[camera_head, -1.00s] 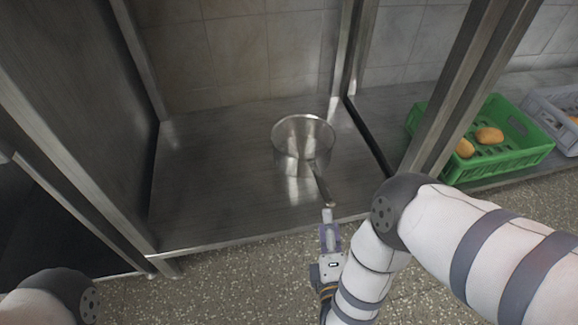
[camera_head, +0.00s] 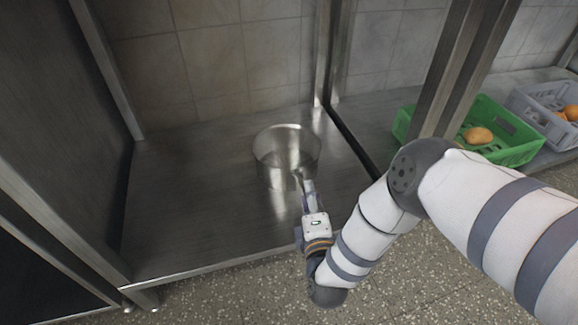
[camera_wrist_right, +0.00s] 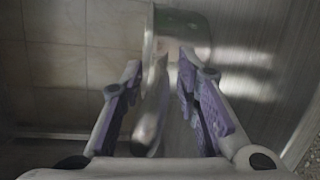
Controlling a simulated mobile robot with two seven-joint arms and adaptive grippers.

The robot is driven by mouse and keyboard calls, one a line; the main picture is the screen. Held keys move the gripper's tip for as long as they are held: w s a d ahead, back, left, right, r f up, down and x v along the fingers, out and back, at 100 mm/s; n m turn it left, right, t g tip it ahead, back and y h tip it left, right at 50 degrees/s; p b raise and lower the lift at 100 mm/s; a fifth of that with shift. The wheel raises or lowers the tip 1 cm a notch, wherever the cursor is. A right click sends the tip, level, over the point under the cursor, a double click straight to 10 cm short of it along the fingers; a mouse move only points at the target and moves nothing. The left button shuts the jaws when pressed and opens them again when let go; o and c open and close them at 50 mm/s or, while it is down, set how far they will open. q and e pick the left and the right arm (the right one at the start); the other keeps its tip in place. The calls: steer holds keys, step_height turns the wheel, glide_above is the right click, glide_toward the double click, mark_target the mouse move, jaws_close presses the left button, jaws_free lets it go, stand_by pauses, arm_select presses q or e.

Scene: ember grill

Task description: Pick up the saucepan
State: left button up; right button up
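The steel saucepan (camera_head: 287,150) stands upright on the lower metal shelf in the head view, its handle pointing toward me. My right gripper (camera_head: 307,188) is at the handle, and its fingers cover much of it in that view. In the right wrist view, the right gripper (camera_wrist_right: 158,80) is open, with purple pads on both sides of the handle (camera_wrist_right: 150,115). The handle lies between the fingers and looks nearer the left one; I cannot tell whether it touches. The pan body (camera_wrist_right: 182,38) is just beyond the fingertips. My left gripper is not in view.
The metal shelf (camera_head: 190,190) is otherwise bare, with a tiled wall behind. Steel posts (camera_head: 455,80) stand to the right. Beyond them are a green crate (camera_head: 515,150) with a potato-like item (camera_head: 478,135) and a grey crate (camera_head: 540,110).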

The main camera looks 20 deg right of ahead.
jaws_close()
steer(key=shift+r, duration=0.1)
